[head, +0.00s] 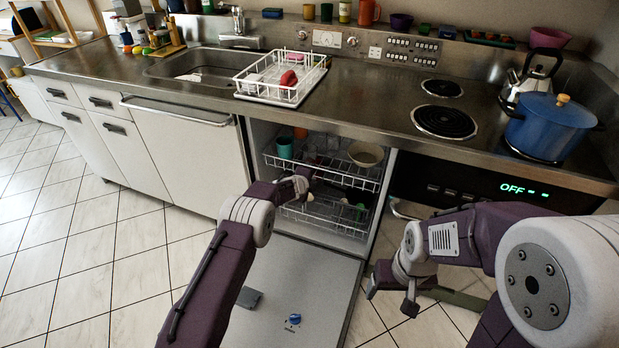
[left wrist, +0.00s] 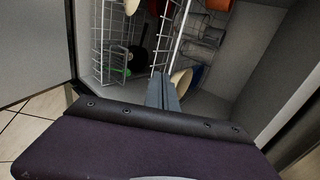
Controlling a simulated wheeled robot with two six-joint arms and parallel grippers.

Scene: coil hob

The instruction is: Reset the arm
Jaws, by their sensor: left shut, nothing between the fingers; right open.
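My left gripper (head: 304,178) reaches into the open dishwasher, in front of its upper rack (head: 335,178). In the left wrist view its fingers (left wrist: 163,88) are shut together with nothing between them, pointing toward the racks (left wrist: 112,45). My right gripper (head: 390,300) is open and empty, held low to the right of the lowered dishwasher door (head: 290,285). Its fingers stand apart, and no object is between them.
The upper rack holds a teal cup (head: 285,148) and a pale bowl (head: 365,154). A white drying rack (head: 281,80) stands by the sink (head: 200,68). A blue pot (head: 549,124) and kettle (head: 531,76) stand at the right of the hob. Floor at left (head: 90,250) is clear.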

